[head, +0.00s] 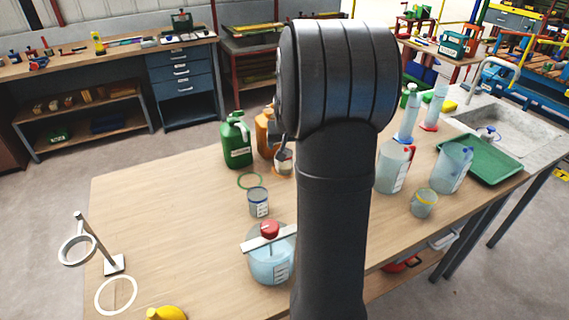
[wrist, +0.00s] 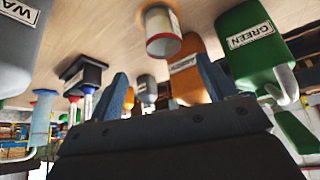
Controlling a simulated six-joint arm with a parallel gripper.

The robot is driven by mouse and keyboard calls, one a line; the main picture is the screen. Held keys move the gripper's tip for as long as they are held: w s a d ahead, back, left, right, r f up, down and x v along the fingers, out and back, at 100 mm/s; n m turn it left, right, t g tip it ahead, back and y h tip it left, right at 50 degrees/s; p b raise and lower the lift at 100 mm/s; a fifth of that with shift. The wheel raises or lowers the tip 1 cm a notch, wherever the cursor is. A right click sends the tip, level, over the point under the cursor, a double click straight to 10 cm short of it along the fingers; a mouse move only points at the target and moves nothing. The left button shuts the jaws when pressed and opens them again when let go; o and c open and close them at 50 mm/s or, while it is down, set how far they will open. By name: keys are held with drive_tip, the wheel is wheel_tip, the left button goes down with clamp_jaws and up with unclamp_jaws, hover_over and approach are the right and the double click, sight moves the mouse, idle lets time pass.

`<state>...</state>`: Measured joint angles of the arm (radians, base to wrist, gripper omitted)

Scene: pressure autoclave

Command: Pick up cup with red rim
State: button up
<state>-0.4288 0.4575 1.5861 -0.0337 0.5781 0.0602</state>
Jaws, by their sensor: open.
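The cup with the red rim (wrist: 162,32) stands on the table (wrist: 105,25) in the wrist view, which is upside down, so its rim points down in the picture. In the head view a cup (head: 284,160) at an orange ring, just left of my arm, appears to be the same one. My gripper (wrist: 165,85) is open, with its two blue fingers apart and nothing between them. The cup appears beyond the fingers, roughly in line with the gap, not touching. In the head view my arm hides most of the gripper.
A green jug (head: 236,142) and an orange jug (head: 265,132) stand close to the cup. A blue-rimmed cup (head: 258,203) and a red-topped flask (head: 270,262) stand nearer. Clear jugs (head: 393,167) and a yellow-rimmed cup (head: 424,204) are right. The table's left is mostly free.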

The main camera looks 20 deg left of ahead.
drive_tip(key=x, duration=0.8)
drive_tip(key=shift+w+f, duration=0.1)
drive_tip(key=shift+f, duration=0.05)
drive_tip(key=shift+s+a+x, duration=0.1)
drive_tip(key=shift+x, duration=1.2)
drive_tip(key=shift+s+a+x, duration=0.1)
drive_tip(key=shift+a+x, duration=0.05)
drive_tip(key=shift+x, duration=1.1)
drive_tip(key=shift+f, duration=0.1)
drive_tip(key=c, duration=1.2)
